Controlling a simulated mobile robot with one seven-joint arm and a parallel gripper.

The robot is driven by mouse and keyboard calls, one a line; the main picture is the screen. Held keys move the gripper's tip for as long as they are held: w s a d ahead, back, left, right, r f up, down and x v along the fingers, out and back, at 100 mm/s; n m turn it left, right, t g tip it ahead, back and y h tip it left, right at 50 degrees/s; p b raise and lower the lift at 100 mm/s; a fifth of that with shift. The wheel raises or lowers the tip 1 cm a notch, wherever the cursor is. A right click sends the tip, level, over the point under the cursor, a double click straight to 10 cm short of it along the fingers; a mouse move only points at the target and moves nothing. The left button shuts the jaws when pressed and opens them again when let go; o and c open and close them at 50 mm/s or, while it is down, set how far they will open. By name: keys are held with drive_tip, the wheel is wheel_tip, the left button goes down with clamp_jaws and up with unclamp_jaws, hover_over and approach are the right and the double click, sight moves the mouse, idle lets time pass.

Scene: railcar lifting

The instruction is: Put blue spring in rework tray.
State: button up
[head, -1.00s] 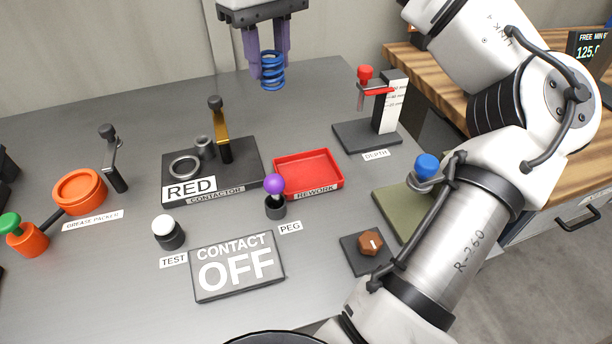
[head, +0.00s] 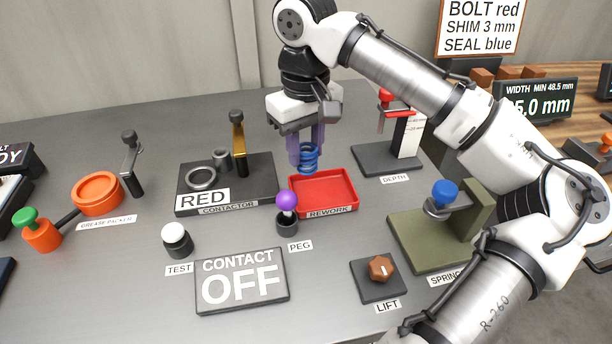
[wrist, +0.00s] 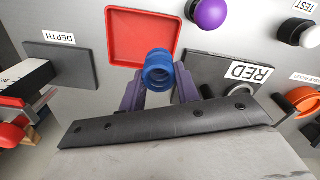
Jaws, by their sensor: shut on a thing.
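The blue spring (head: 308,158) is a short coil, held upright between the purple fingers of my gripper (head: 307,150). In the wrist view the spring (wrist: 158,70) sits between the fingertips (wrist: 158,82). The rework tray (head: 338,205) is a shallow red tray labelled REWORK, and it looks empty. The exact height above the tray is hard to tell.
A purple-topped peg (head: 287,204) stands at the tray's front left. The contactor block (head: 250,170) with a gold lever is to the left. The depth gauge (head: 408,140) stands to the right, behind the olive spring fixture (head: 430,240).

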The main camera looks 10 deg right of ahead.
sight(306, 147)
drive_tip(key=shift+f, duration=3.45)
drive_tip(key=shift+f, duration=0.1)
drive_tip(key=o, duration=1)
wheel_tip(306, 147, up, 12)
drive_tip(key=shift+r, duration=0.15)
drive_tip(key=shift+s, duration=0.1)
